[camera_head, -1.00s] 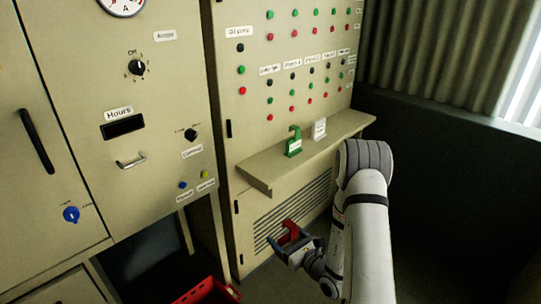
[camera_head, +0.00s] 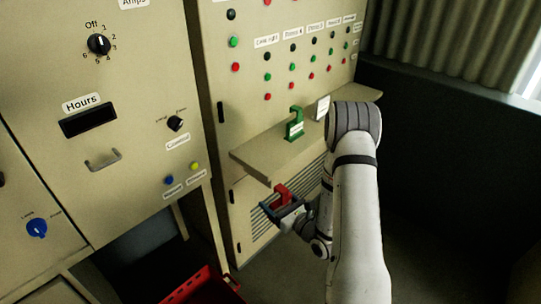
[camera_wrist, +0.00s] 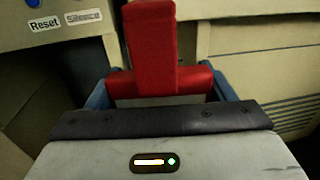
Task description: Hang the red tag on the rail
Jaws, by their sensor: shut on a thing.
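The red tag (camera_head: 283,194) is held in my gripper (camera_head: 281,207), which is shut on it. It sits below the front of the shelf-like ledge (camera_head: 262,163) on the panel, apart from it. In the wrist view the red tag (camera_wrist: 152,50) stands up between the blue fingers of my gripper (camera_wrist: 160,92), with a wide red base and a pale patch. A green tag (camera_head: 295,125) and a white tag (camera_head: 322,108) stand at the ledge. No separate rail is clear to me.
A panel of red, green and black buttons (camera_head: 290,55) rises behind the ledge. A cabinet with knobs and a handle (camera_head: 103,160) stands at the left. A red crate (camera_head: 203,286) is on the floor below. The ledge's left part is bare.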

